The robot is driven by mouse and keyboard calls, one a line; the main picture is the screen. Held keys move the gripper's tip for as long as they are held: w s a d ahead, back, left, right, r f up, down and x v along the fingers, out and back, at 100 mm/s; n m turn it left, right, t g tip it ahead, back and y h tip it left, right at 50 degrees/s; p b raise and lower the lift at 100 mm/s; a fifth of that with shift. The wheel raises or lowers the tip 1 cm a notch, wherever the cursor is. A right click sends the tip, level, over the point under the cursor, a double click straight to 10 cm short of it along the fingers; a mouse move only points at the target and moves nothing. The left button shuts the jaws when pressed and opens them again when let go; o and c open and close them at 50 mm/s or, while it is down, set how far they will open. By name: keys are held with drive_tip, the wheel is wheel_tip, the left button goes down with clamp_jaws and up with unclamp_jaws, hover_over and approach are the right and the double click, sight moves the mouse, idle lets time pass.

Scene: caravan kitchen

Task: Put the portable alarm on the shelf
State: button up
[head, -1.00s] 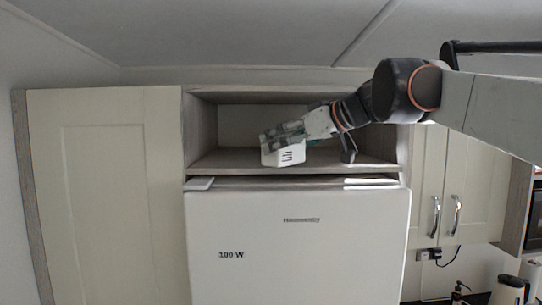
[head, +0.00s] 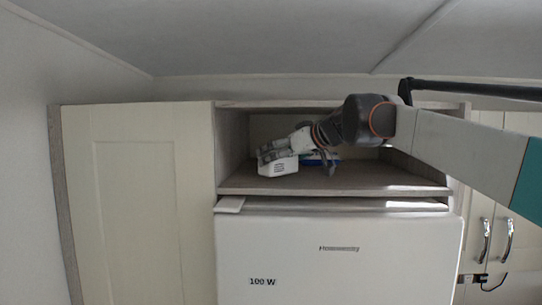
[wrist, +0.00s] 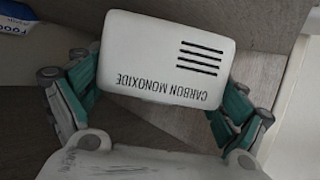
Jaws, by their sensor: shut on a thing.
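The portable alarm (wrist: 165,62) is a white box with dark slots and the words "CARBON MONOXIDE", upside down in the wrist view. My gripper (wrist: 160,95) is shut on it, one green-and-grey finger at each side. In the head view the alarm (head: 278,167) is at the left part of the open shelf (head: 350,182), above the fridge. My gripper (head: 272,153) reaches into the shelf opening from the right. The alarm's underside is close to the shelf board; I cannot tell whether it touches.
A blue-and-white pack (wrist: 15,18) marked "FOOD" lies on the shelf, partly hidden behind my gripper in the head view. The shelf's left wall (head: 231,145) is close to the alarm. The right front of the shelf is bare. A white fridge (head: 340,260) stands below.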

drive_tip(key=shift+w+a+r+p, duration=0.15)
drive_tip(key=shift+w+a+p, duration=0.4)
drive_tip(key=shift+w+a, duration=0.6)
drive_tip(key=shift+w+a+f+p, duration=0.4)
drive_tip(key=shift+w+f, duration=0.2)
drive_tip(key=shift+f, duration=0.25)
drive_tip(key=shift+s+f, duration=0.1)
drive_tip(key=shift+s+d, duration=0.25)
drive_tip(key=shift+s, duration=0.05)
drive_tip(key=shift+w+a, duration=0.1)
drive_tip(key=o, duration=0.9)
drive_tip(key=shift+w+a+f, duration=0.1)
drive_tip(key=shift+w, duration=0.05)
drive_tip(key=b+v, duration=0.3)
drive_tip(key=v, duration=0.9)
